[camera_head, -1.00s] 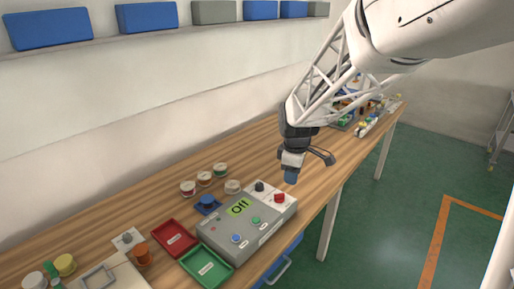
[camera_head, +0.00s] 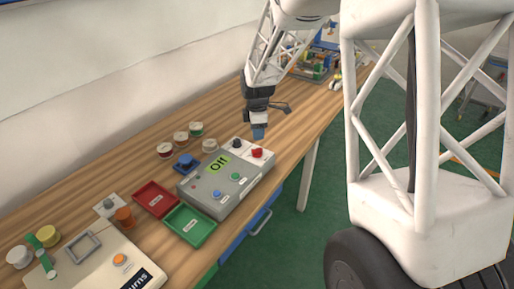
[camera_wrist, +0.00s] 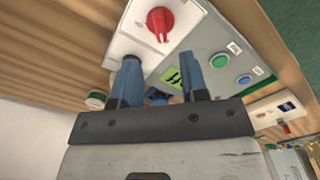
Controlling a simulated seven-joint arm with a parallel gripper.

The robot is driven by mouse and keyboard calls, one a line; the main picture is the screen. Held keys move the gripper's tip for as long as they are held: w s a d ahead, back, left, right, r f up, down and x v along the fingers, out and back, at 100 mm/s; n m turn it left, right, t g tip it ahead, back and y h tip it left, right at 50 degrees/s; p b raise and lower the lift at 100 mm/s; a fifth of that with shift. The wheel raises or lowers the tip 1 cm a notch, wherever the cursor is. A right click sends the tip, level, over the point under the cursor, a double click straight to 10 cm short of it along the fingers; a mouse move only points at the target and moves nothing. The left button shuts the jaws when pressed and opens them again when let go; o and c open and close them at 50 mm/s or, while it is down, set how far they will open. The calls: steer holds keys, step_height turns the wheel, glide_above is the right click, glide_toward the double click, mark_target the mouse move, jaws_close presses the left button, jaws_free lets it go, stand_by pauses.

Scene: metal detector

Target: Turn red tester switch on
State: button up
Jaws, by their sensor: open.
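The grey tester box (camera_head: 210,195) sits on the wooden table, its display (camera_head: 218,164) reading "Off". The red tester switch (camera_head: 257,153) is a knob on the white panel at the box's far right end. In the wrist view the red switch (camera_wrist: 160,20) shows large, beyond the fingertips. My gripper (camera_head: 258,133) is above the far end of the box, close to the switch and apart from it. In the wrist view my gripper (camera_wrist: 164,78) has its two blue fingers spread with nothing between them.
Blue and green buttons (camera_head: 234,177) are on the box's top. A red tray (camera_head: 155,199) and a green tray (camera_head: 189,226) lie to its left. Several round containers (camera_head: 181,138) stand behind it. The table's front edge runs close to the box.

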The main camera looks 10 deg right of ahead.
mark_target(257, 149)
steer(key=shift+f, duration=3.9)
steer(key=shift+c, duration=0.3)
jaws_close()
